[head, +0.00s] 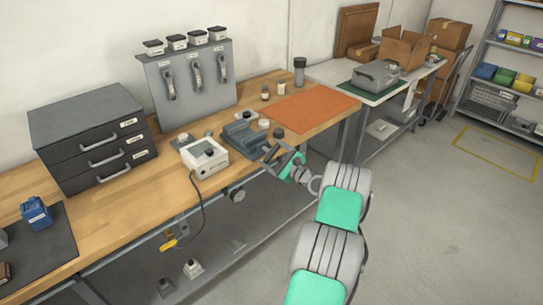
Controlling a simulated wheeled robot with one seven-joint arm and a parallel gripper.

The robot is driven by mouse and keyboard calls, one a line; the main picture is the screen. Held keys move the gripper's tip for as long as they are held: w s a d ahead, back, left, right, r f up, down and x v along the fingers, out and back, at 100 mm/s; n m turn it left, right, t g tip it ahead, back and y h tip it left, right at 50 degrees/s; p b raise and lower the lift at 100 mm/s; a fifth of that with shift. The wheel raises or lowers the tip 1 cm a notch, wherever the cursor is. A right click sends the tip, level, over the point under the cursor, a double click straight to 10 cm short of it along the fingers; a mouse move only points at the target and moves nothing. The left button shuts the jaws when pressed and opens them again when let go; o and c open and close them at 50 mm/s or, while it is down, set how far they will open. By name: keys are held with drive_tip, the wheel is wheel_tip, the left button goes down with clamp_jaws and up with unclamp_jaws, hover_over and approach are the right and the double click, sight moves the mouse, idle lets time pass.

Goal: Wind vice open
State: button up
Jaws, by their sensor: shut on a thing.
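A dark grey-blue vice (241,136) sits near the front edge of the wooden workbench, right of a white box with a black knob. My gripper (270,155) is at the vice's right front side. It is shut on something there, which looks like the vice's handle. The handle is small and mostly hidden by the gripper, so its angle cannot be told. The gap between the vice jaws cannot be made out clearly.
The white control box (204,156) stands close left of the vice, its cable hanging over the bench edge. An orange mat (312,107) lies clear at right. Small jars (265,92) stand behind. A dark drawer cabinet (92,135) is at left. Open floor lies right.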

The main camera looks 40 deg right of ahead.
drive_tip(key=n+b, duration=0.1)
drive_tip(key=b, duration=0.1)
drive_tip(key=f+n+b, duration=0.1)
drive_tip(key=n+b, duration=0.6)
drive_tip(key=b, duration=0.1)
drive_tip(key=shift+a+b, duration=0.1)
drive_tip(key=shift+b, duration=0.2)
drive_tip(key=n+b, duration=0.4)
drive_tip(key=shift+f, duration=0.15)
drive_tip(key=n+b, duration=0.4)
drive_tip(key=b, duration=0.2)
drive_tip(key=shift+f+n, duration=0.15)
drive_tip(key=shift+n, duration=0.15)
drive_tip(key=n+b, duration=0.3)
drive_tip(key=b, duration=0.2)
drive_tip(key=shift+n, duration=0.3)
drive_tip(key=n+b, duration=0.3)
drive_tip(key=b, duration=0.2)
drive_tip(key=shift+f+n, duration=0.1)
drive_tip(key=shift+n, duration=0.2)
drive_tip(key=n+b, duration=0.3)
drive_tip(key=b, duration=0.1)
drive_tip(key=shift+d+n, duration=0.25)
drive_tip(key=shift+n, duration=0.15)
drive_tip(key=shift+r+n+b, duration=0.3)
drive_tip(key=shift+n+b, duration=0.4)
